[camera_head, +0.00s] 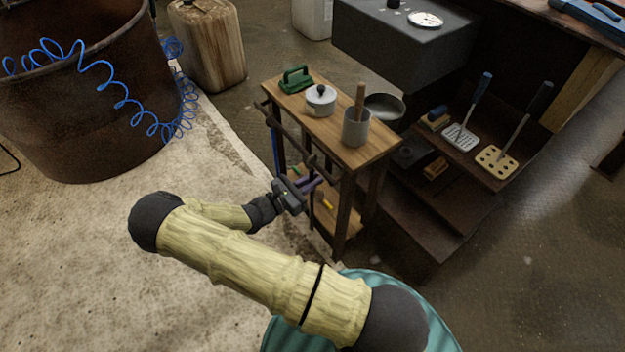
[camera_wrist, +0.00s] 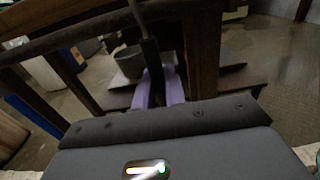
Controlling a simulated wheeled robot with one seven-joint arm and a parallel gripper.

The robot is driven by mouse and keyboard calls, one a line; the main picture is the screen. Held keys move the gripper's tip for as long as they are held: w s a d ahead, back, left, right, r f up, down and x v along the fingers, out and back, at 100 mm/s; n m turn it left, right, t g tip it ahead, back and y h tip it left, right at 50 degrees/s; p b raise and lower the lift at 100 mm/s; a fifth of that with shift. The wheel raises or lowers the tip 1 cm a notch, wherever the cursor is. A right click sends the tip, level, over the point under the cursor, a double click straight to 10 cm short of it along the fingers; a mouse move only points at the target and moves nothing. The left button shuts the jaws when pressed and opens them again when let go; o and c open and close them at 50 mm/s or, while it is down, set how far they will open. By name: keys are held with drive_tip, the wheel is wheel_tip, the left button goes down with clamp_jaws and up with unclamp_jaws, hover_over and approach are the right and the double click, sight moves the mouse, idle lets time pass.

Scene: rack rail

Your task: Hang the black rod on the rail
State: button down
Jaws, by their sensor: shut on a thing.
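My gripper (camera_head: 313,183) is beside the near long side of the small wooden cart, below its top. In the wrist view its purple fingers (camera_wrist: 158,88) are shut on the black rod (camera_wrist: 150,58). The rod stands roughly upright, its thinner grey upper part running out of the top of the picture. The dark rail (camera_wrist: 62,42) crosses the upper part of the wrist view, and the rod crosses it there. I cannot tell whether rod and rail touch. In the head view the rail (camera_head: 292,128) runs along the cart's near side; the rod is hard to make out there.
A blue strip (camera_head: 276,148) stands near the rail's far end. Brown shelves (camera_head: 455,195) with utensils are at right.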

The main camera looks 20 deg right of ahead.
drive_tip(key=p+v, duration=0.1)
drive_tip(key=v, duration=0.6)
idle(0.9)
idle(0.4)
